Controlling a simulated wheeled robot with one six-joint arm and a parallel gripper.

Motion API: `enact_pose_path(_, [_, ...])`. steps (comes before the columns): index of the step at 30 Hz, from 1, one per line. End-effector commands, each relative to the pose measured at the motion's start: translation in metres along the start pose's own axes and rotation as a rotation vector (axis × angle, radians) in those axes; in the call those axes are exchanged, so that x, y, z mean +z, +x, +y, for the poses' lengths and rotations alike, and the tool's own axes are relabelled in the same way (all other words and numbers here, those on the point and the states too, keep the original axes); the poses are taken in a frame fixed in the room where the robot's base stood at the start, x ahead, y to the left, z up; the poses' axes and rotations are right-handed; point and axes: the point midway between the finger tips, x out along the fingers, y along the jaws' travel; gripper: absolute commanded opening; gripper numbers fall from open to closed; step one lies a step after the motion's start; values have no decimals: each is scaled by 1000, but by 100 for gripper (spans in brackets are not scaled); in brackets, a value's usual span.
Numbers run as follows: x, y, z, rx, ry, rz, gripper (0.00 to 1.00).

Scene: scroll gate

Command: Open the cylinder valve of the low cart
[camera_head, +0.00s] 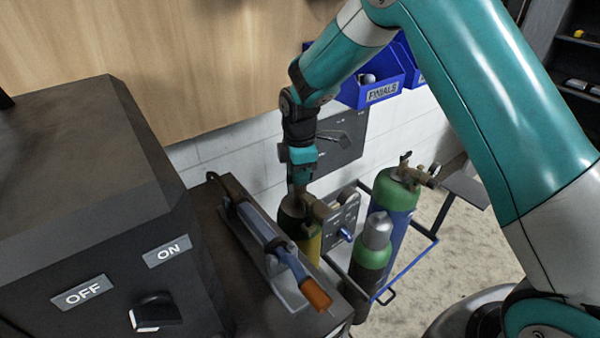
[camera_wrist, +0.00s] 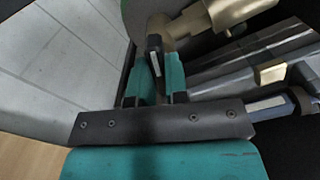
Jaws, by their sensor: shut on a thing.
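The low cart (camera_head: 408,273) has a blue tube frame and carries several gas cylinders. A yellow cylinder with a dark green shoulder (camera_head: 313,247) stands at its left, with a brass valve (camera_head: 318,206) on top. My gripper (camera_head: 296,188) points down at this valve and is shut on its top part, which the fingers mostly hide. In the wrist view the teal fingers (camera_wrist: 156,78) close around a small dark piece beside the brass valve body (camera_wrist: 215,17). A blue cylinder with a green shoulder (camera_head: 398,190) and its own brass valve (camera_head: 405,165) stands farther right.
A smaller green cylinder with a grey cap (camera_head: 372,262) stands in front. A dark bench with a grey and orange-ended tool (camera_head: 275,250) is close on the left, beside a dark box with ON and OFF labels (camera_head: 165,252). A blue FINIALS bin (camera_head: 383,92) hangs behind.

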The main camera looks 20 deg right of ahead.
Motion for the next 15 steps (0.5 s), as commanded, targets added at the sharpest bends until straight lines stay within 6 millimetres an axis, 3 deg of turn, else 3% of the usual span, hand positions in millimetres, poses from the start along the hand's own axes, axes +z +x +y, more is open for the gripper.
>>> enact_pose_path(5, [0,-2,1,5,1,2,0])
enact_pose_path(6, [0,-2,1,5,1,2,17])
enact_pose_path(9, [0,-1,1,4,1,2,40])
enact_pose_path(15, [0,-1,1,2,1,1,40])
